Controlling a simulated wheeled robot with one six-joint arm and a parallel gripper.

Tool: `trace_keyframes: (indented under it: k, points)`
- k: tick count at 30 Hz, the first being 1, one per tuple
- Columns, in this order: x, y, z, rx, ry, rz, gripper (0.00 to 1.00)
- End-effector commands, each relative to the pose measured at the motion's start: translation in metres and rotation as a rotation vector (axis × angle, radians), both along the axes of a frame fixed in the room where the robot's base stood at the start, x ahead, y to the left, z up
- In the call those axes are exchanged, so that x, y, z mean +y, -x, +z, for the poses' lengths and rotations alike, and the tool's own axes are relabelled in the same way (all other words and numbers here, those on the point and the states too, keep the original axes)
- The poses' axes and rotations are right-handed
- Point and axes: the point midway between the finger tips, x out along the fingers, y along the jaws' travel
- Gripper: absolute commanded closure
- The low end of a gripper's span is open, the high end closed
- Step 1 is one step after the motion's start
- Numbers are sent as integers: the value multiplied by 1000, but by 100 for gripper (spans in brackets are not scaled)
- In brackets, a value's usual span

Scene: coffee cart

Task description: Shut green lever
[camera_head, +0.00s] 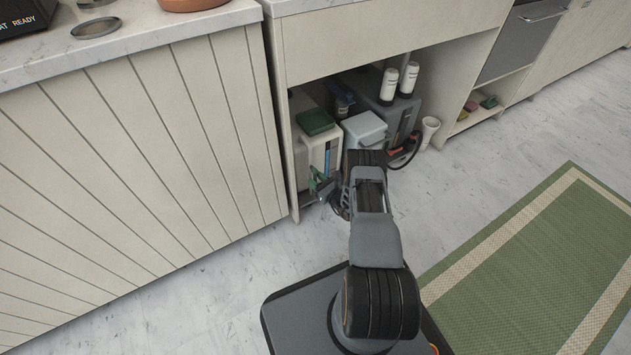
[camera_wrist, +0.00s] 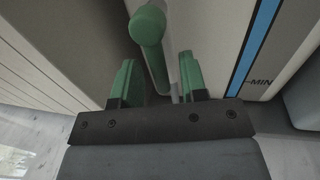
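The green lever (camera_wrist: 149,26) is a rounded green handle at the top middle of the wrist view. Its thin shaft runs down in front of a pale container (camera_wrist: 222,40) with a blue level stripe marked MIN. My gripper (camera_wrist: 158,72) is open, with one green finger to each side of the lever's lower part. I cannot tell whether either finger touches it. In the head view the gripper (camera_head: 321,184) is low at the front of the same container (camera_head: 318,153), which has a dark green lid (camera_head: 315,121). There, green lever and green fingers are hard to tell apart.
The container stands inside an open cabinet bay, close to its left side wall (camera_head: 288,150). To its right are a light box (camera_head: 364,128), a dark grey unit (camera_head: 400,119) with two white bottles, and a white cup (camera_head: 429,130). Open floor lies in front, with a green rug (camera_head: 545,262) at right.

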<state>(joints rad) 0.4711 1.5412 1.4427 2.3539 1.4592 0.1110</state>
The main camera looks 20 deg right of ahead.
Motion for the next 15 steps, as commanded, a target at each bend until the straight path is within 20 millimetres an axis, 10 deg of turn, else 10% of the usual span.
trace_keyframes:
  k: [15]
  points:
    - [3,-10,1,0,-1,0,62]
